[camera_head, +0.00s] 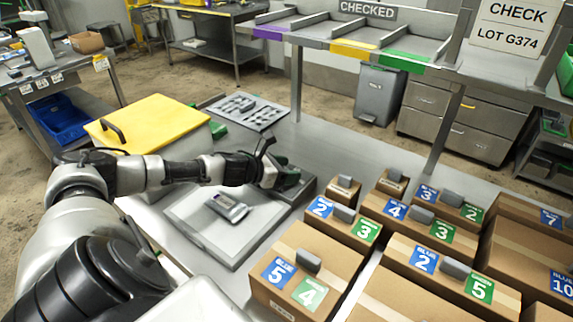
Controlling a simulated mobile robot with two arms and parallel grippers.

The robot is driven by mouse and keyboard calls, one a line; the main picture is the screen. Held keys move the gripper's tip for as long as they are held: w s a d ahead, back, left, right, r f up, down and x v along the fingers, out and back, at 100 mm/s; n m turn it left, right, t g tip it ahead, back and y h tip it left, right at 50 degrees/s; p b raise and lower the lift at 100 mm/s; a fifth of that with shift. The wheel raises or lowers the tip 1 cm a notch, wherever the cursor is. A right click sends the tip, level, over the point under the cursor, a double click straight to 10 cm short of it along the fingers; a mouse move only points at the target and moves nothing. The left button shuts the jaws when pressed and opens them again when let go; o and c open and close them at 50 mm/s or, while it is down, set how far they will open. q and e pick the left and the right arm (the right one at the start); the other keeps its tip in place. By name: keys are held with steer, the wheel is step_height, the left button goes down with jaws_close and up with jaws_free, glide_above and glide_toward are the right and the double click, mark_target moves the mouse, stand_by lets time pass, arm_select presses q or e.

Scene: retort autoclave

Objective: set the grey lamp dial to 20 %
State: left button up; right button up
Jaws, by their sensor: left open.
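My left gripper (277,172) reaches in from the left and is open. It is at a dark grey box with green parts (296,186), on the bench beside a pale flat panel (190,222). The gripper covers part of this box. I cannot make out the grey lamp dial or its marks; it may be hidden by the gripper. I cannot tell whether the fingers touch anything. My right gripper is not in view.
A small grey device (228,207) lies on the panel. A yellow-lidded container (150,122) stands behind my left arm. Cardboard boxes (330,262) with blue and green labels crowd the right. A tray (246,110) lies farther back. Bare bench (335,140) shows beyond the gripper.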

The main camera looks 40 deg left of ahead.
arm_select(q)
steer(key=c, duration=0.9)
